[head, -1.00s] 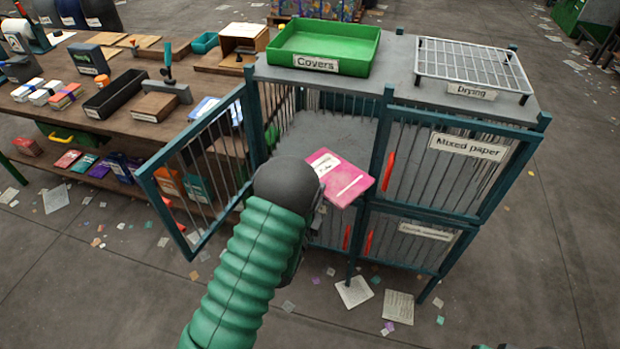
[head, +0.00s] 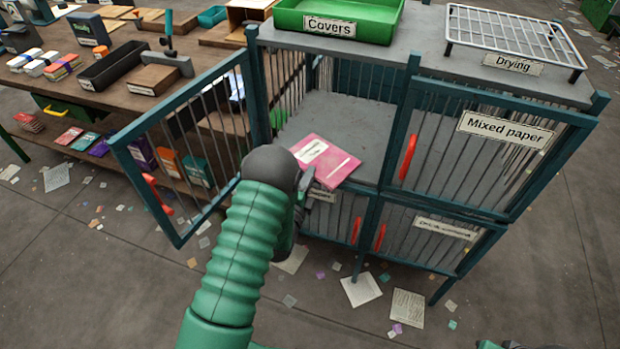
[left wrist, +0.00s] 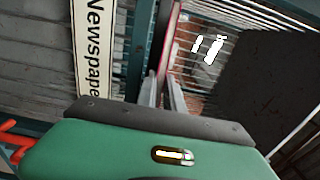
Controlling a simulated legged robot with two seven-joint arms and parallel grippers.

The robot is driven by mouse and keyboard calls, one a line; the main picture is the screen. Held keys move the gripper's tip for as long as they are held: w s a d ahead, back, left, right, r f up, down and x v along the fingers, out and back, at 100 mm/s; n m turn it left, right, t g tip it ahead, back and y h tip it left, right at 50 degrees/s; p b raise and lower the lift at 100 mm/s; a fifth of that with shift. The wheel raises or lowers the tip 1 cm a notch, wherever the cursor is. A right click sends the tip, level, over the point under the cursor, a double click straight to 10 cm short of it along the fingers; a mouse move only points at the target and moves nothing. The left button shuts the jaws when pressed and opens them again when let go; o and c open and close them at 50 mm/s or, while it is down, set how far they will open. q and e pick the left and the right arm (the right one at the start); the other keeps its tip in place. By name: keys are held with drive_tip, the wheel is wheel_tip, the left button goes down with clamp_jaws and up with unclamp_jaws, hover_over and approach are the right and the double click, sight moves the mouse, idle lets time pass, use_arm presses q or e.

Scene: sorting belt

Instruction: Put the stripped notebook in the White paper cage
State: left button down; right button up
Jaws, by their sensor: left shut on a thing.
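The pink notebook (head: 325,161) has a white label and lies roughly flat in the head view. My left gripper (head: 306,186) is shut on its near left edge; the fingers are partly hidden by my wrist. The notebook is at the front opening of the upper left cage (head: 345,120), its far part over the grey cage floor. I cannot tell if it touches the floor. That cage's door (head: 185,140) stands open to the left; no "White paper" label is readable. In the left wrist view, the fingers (left wrist: 168,92) hold a thin reddish edge.
The closed "Mixed paper" cage (head: 475,150) is to the right. Closed cages with red handles are below, one labelled "Newspaper" (left wrist: 95,45). A green "Covers" tray (head: 340,18) and a "Drying" rack (head: 515,35) stand on top. A cluttered wooden bench (head: 120,105) is at left. A dark part at the bottom right is unclear.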

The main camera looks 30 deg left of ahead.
use_arm(q)
drive_tip(key=shift+d, duration=0.35)
drive_tip(key=c, duration=1.6)
unclamp_jaws()
drive_tip(key=shift+o, duration=0.6)
drive_tip(key=shift+a, duration=0.2)
